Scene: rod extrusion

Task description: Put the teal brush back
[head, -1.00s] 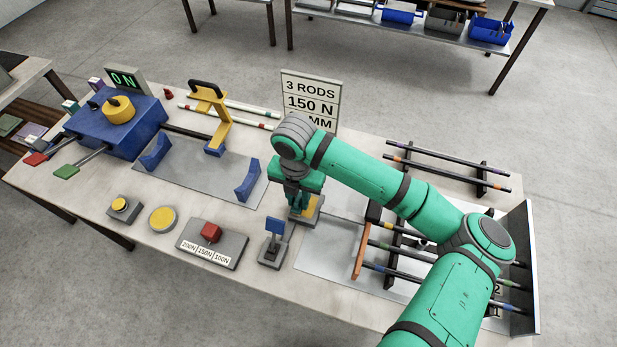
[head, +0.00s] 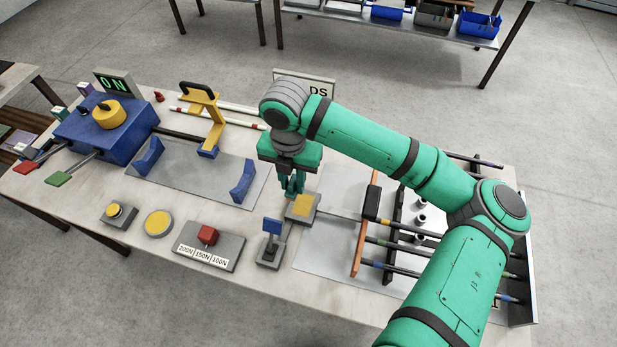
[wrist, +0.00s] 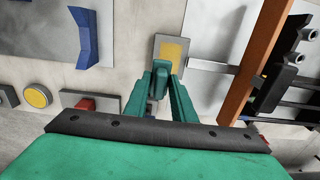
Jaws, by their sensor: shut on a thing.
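My gripper (head: 290,193) is shut above the bench, just left of and above a grey block with a yellow top (head: 303,208). In the wrist view my teal fingers (wrist: 160,72) close together on a small teal piece (wrist: 158,83), which seems to be the brush. It is almost the same colour as the fingers, so its outline and lower end cannot be told apart clearly. The yellow-topped block (wrist: 172,50) lies just beyond the fingertips there. No other teal brush shows on the bench.
A blue plate on a small stand (head: 272,228) is close in front. A red-knobbed selector (head: 207,237) and yellow buttons (head: 158,222) lie to the left. A blue cradle (head: 242,181) stands left of my gripper. An orange bar (head: 366,225) and racked rods are to the right.

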